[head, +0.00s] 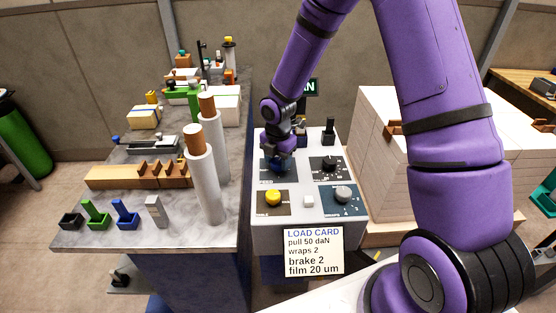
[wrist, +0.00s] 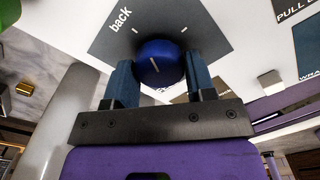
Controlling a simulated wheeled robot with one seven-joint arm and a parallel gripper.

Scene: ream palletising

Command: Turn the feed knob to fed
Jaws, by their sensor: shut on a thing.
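A round blue knob (wrist: 158,62) with a white pointer line sits on a dark square plate (wrist: 112,42) in the wrist view. The plate reads "back" at its left, and two white ticks show beyond the knob. No word "fed" is readable. My gripper (wrist: 158,76) has one finger on each side of the knob and is shut on it. In the head view my gripper (head: 280,154) reaches down onto the back left plate of the white control panel (head: 312,132), and the blue knob is mostly hidden beneath it.
The panel also has a black knob (head: 330,163), a yellow knob (head: 272,197), a grey knob (head: 343,193) and an upright black lever (head: 329,130). A load card (head: 314,251) hangs in front. A cluttered bench (head: 150,236) stands left, a pale stack (head: 375,158) right.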

